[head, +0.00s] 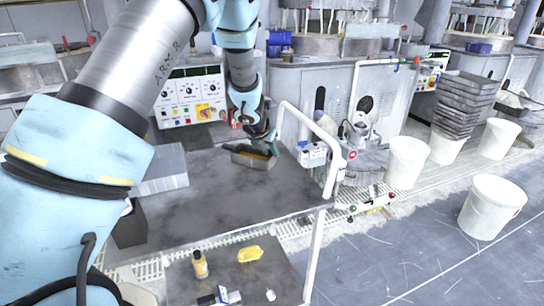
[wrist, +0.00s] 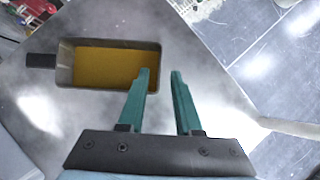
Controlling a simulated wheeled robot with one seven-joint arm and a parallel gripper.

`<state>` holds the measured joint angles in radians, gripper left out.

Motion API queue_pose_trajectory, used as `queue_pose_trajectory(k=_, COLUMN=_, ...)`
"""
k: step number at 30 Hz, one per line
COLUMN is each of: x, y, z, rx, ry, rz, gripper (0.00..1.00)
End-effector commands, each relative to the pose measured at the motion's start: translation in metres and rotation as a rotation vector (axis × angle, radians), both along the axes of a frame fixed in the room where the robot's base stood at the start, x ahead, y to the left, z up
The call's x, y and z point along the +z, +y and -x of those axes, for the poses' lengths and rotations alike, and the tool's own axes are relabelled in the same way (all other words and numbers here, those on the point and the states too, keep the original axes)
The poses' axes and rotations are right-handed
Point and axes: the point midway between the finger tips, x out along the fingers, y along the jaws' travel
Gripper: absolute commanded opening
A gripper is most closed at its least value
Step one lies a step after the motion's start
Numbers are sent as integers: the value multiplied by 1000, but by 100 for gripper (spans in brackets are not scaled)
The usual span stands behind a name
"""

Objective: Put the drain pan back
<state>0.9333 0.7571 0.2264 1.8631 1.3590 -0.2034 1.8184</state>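The drain pan (head: 250,162) is a small grey rectangular pan with amber contents. It sits level on the dark grey table top. In the wrist view the pan (wrist: 72,86) lies upper left, its black handle (wrist: 40,60) pointing left. My gripper (head: 266,143) is at the pan's right end in the head view. In the wrist view my green-fingered gripper (wrist: 161,73) is open and empty. Its left finger overlaps the pan's right end and its right finger lies beyond that end wall. I cannot tell how far the fingertips are above the rim.
The table (head: 215,205) is mostly clear in front of the pan. A white rail (head: 318,130) rises at its right edge. A grey box (head: 165,168) stands left. A lower shelf holds a yellow bottle (head: 200,264) and yellow item (head: 250,254). White buckets (head: 490,207) stand right.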

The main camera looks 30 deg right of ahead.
Motion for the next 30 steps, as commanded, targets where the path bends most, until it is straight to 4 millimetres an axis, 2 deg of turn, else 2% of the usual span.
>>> queue_pose_trajectory(k=1, x=14, y=5, z=4, rx=1, ry=-1, rz=3, gripper=33)
queue_pose_trajectory(k=3, x=27, y=12, z=9, rx=-1, ry=-1, rz=3, gripper=33)
queue_pose_trajectory(k=11, x=61, y=29, z=23, rx=0, ry=-1, rz=1, gripper=33)
queue_pose_trajectory(k=16, x=68, y=33, z=27, rx=-1, ry=0, rz=0, gripper=33)
queue_pose_trajectory(k=30, x=68, y=34, z=27, rx=0, ry=0, rz=0, gripper=33)
